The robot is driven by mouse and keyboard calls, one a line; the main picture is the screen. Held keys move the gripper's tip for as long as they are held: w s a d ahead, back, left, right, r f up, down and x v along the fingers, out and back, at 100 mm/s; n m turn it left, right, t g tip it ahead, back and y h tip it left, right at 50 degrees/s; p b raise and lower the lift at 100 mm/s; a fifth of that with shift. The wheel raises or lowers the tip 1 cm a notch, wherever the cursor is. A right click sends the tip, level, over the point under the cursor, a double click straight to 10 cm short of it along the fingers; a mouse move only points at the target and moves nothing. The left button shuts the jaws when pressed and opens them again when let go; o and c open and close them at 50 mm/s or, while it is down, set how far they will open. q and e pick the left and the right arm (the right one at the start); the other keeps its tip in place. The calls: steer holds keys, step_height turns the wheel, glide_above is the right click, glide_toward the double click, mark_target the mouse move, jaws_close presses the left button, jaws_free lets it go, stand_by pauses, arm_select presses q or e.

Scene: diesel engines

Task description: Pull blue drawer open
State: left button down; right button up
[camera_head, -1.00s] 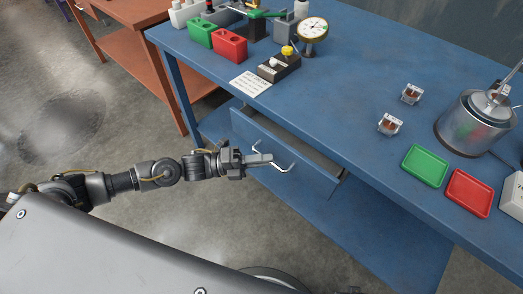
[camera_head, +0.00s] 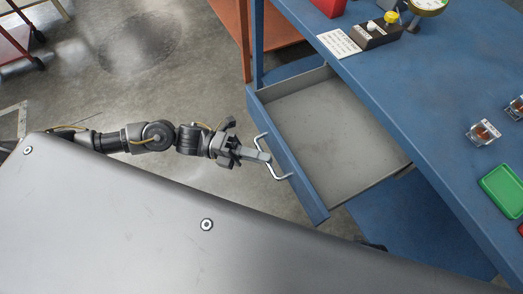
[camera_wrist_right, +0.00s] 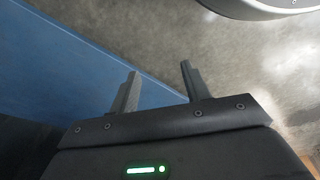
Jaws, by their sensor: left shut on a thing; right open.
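The blue drawer (camera_head: 289,157) stands pulled well out from under the blue workbench (camera_head: 440,100). Its grey inside (camera_head: 335,130) shows and looks empty. A silver bar handle (camera_head: 272,168) is on its front. My left gripper (camera_head: 262,156) reaches in from the left and is shut on the handle. In the right wrist view my right gripper (camera_wrist_right: 158,85) is open with its two fingers apart and nothing between them. The right gripper is not visible in the head view.
On the bench top are a paper card (camera_head: 339,43), a black box with a yellow knob (camera_head: 385,27), small metal parts (camera_head: 483,132) and a green tray (camera_head: 503,188). A lower blue shelf (camera_head: 420,235) lies under the bench. Bare floor (camera_head: 180,70) lies to the left.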

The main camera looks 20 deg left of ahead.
arm_select(q)
steer(key=c, duration=1.5)
jaws_free()
steer(key=shift+a, duration=0.1)
steer(key=a+f+b, duration=0.1)
steer(key=a, duration=0.9)
steer(key=shift+a+f+b, duration=0.2)
steer(key=shift+a+b, duration=0.1)
steer(key=shift+b, duration=0.1)
arm_select(e)
steer(key=shift+w+r, duration=0.2)
steer(key=shift+r, duration=0.75)
steer(key=shift+w+r, duration=0.15)
steer(key=shift+r, duration=0.75)
